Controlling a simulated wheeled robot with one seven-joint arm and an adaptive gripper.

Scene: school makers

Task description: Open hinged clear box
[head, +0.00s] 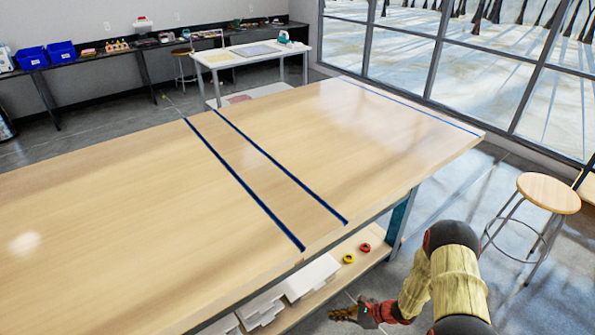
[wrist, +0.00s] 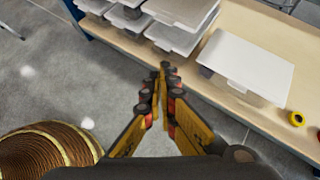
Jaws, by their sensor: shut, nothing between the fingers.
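A clear box with a white lid (wrist: 250,66) sits on the low shelf, at the right in the wrist view. Its lid lies flat and looks closed. Several similar lidded boxes (wrist: 176,36) are stacked to its left. White-lidded boxes (head: 311,276) also show under the table in the head view. I cannot tell which one is the hinged box. My gripper (wrist: 166,70) is shut and empty, in front of the shelf edge, apart from the boxes. In the head view my gripper (head: 343,315) is low beside the shelf, at the bottom.
The low shelf (wrist: 262,116) has a bare strip along its front. A yellow tape roll (wrist: 297,119) lies on it, with a red one (head: 365,247) nearby in the head view. The big wooden table (head: 130,230) is above. A stool (head: 548,193) stands at the right.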

